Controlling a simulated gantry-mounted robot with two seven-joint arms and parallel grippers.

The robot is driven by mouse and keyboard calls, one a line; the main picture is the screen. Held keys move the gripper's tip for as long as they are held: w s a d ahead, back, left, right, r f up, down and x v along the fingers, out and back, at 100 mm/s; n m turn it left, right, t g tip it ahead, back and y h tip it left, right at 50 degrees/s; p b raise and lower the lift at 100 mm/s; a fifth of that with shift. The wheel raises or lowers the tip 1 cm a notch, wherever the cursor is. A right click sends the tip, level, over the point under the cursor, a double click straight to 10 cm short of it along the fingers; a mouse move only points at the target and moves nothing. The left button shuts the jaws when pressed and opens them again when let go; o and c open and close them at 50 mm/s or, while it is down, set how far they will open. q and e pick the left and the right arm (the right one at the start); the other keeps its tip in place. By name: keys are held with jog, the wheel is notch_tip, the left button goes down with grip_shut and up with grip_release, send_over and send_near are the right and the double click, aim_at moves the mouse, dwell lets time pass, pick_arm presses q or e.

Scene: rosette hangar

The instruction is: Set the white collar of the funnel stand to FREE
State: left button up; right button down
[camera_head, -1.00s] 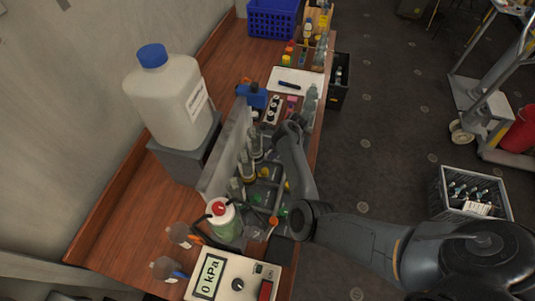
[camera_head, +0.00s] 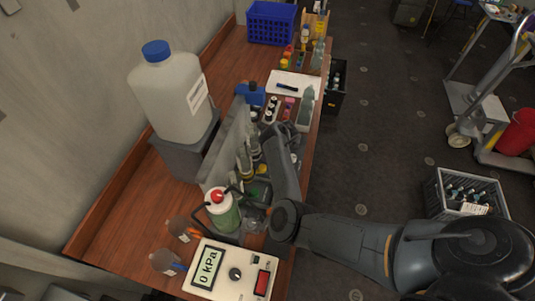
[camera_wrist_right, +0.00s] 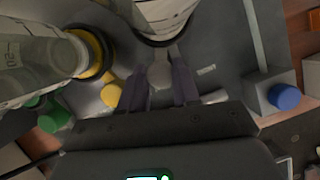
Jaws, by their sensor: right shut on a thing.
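My right gripper (camera_wrist_right: 160,88) is shut on a pale round piece (camera_wrist_right: 160,72) in the right wrist view. This piece sits just below a white vessel with dark scale marks (camera_wrist_right: 165,14). I cannot tell for sure that it is the white collar, and no FREE mark is readable. A small pale label (camera_wrist_right: 207,69) lies right of the fingers on the grey surface. In the head view, my right arm reaches over the grey rack of glassware (camera_head: 233,140) and hides the gripper. My left gripper is not in view.
A yellow-ringed glass vessel (camera_wrist_right: 88,55) stands close left of the fingers, and a blue-capped block (camera_wrist_right: 284,97) is at right. In the head view, a white-green bottle (camera_head: 222,212), pressure meter (camera_head: 233,272) and large blue-capped jug (camera_head: 172,100) crowd the bench.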

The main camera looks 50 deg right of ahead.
jog(key=c, duration=0.8)
grip_release()
jog(key=p+v, duration=0.4)
jog(key=v, duration=0.6)
jog(key=shift+r, duration=0.4)
jog(key=shift+s, duration=0.1)
